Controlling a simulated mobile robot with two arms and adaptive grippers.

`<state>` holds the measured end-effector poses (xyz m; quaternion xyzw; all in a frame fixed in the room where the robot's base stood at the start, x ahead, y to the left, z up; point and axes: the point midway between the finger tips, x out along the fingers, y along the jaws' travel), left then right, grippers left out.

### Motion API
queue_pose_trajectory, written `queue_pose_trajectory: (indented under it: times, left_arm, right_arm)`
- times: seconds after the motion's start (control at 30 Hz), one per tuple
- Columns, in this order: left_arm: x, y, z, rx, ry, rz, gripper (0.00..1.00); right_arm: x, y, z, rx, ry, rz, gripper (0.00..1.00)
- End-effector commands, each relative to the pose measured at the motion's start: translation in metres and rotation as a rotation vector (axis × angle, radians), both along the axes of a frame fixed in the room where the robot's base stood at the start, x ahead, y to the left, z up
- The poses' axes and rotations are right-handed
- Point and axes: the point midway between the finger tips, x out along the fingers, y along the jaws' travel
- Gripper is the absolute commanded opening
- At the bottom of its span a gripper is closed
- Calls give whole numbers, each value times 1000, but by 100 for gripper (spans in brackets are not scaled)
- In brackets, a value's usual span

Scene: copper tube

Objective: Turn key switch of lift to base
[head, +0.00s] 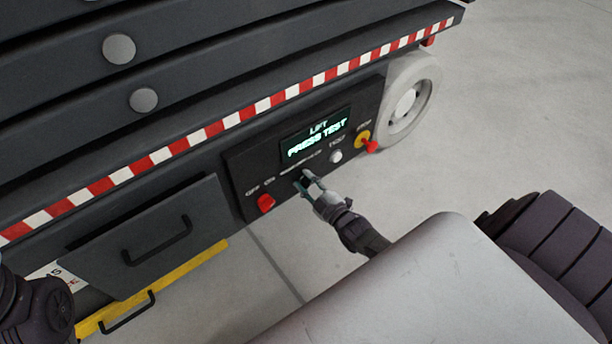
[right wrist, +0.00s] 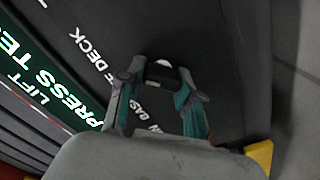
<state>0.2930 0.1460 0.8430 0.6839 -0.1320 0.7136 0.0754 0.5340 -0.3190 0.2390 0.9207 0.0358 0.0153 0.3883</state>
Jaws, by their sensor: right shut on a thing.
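The lift's control panel (head: 235,170) is dark, with a lit display (head: 317,137) reading "LIFT PRESS TEST". My right gripper (head: 304,181) is at the key switch, below the display. In the right wrist view its teal fingers (right wrist: 163,78) are closed around the key switch (right wrist: 162,66), of which only a dark part and a whitish bit show between the tips. The label "DECK" shows on one side and a partly covered "BAS…" on the other. The fingers hide most of the switch, so I cannot tell its exact angle. My left gripper is out of view.
A red OFF/ON knob (head: 265,203) is left of the key switch. A white test button (head: 336,156) and a yellow-and-red stop control (head: 363,140) are to its right. A pale wheel (head: 408,100) stands beyond the panel. The grey floor is open to the right.

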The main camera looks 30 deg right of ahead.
Motion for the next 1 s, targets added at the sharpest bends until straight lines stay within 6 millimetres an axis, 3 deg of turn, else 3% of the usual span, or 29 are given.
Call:
queue_pose_trajectory:
  times: [0.27, 0.3, 0.43, 0.77, 0.87, 1.0]
  left_arm:
    - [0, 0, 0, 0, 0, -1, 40]
    - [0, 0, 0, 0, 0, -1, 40]
    - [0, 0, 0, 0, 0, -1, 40]
    - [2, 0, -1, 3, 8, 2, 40]
    - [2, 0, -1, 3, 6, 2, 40]
    - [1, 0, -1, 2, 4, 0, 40]
  right_arm:
    - [-1, 1, -1, -4, 2, 2, 0]
    - [-1, 1, -1, -4, 2, 2, 38]
    - [-1, 1, -1, -3, 2, 2, 60]
    - [-2, 0, -1, -2, 1, 1, 60]
    - [-10, -1, -1, -2, 3, 1, 60]
    - [-35, -2, -2, -2, 5, 1, 60]
